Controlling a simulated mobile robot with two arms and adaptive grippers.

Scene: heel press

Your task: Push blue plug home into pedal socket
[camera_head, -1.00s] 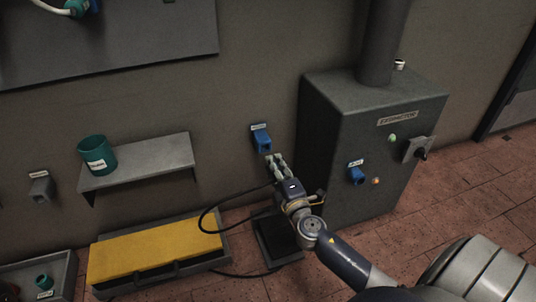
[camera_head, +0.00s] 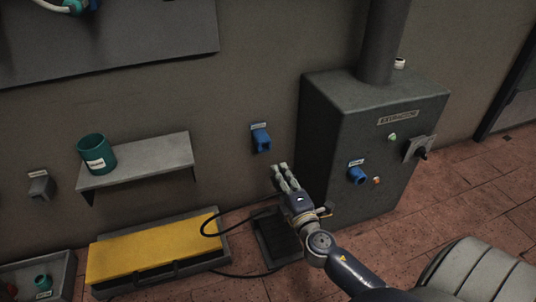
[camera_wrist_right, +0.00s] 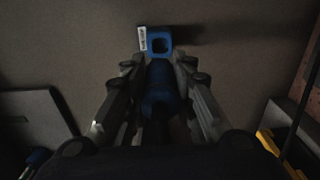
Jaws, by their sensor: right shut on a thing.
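A blue socket (camera_head: 261,138) with a small label above it is mounted on the wall. It also shows straight ahead in the wrist view (camera_wrist_right: 159,43), with its dark opening facing the camera. My right gripper (camera_head: 280,169) is below and slightly right of this socket, apart from it. In the wrist view its fingers are shut on the blue plug (camera_wrist_right: 159,88), which points toward the socket with a gap between. The plug is dark there and mostly hidden by the fingers in the head view.
The grey extractor cabinet (camera_head: 345,125) stands close to the right, with another blue socket (camera_head: 357,175) on it. A shelf (camera_head: 150,165) with a green cup (camera_head: 96,152) is at left. A yellow-topped tray (camera_head: 150,250), a dark floor pedal (camera_head: 274,241) and a black cable (camera_head: 222,232) lie below.

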